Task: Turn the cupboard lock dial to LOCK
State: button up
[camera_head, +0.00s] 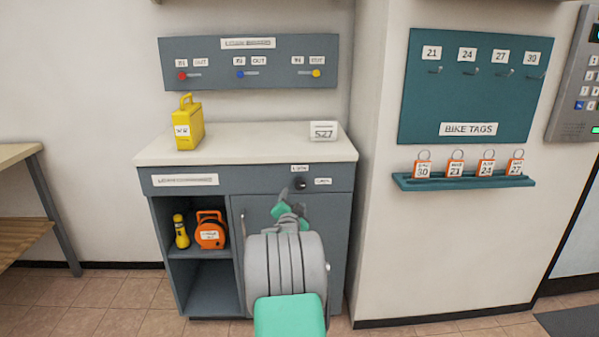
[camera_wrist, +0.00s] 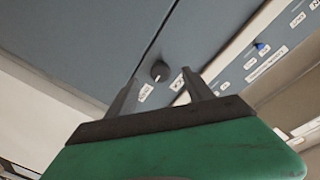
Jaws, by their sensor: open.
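The cupboard lock dial (camera_head: 300,184) is a small dark round knob on the grey cupboard front, just under the white top. One small white label (camera_head: 299,167) sits above it and another (camera_head: 323,181) to its right; their print is too small to read surely. In the wrist view the dial (camera_wrist: 159,72) shows a small pale mark low on its face, but I cannot tell surely which label it points to. My gripper (camera_head: 292,207) is open and empty, just below and in front of the dial. In the wrist view its fingers (camera_wrist: 161,76) straddle the dial's line, apart from it.
A yellow case (camera_head: 188,128) and a white 527 sign (camera_head: 323,131) stand on the cupboard top. An open shelf holds a yellow torch (camera_head: 181,232) and an orange reel (camera_head: 210,232). A wall corner and bike-tag shelf (camera_head: 464,183) are to the right.

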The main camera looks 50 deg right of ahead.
aim_at(300, 186)
jog(key=shift+h, duration=0.3)
jog(key=x, duration=0.5)
jog(key=s+b+x, duration=0.1)
jog(key=x, duration=0.2)
jog(key=shift+d+r, duration=0.4)
jog(key=shift+d, duration=0.1)
jog(key=shift+c, duration=0.2)
grip_shut()
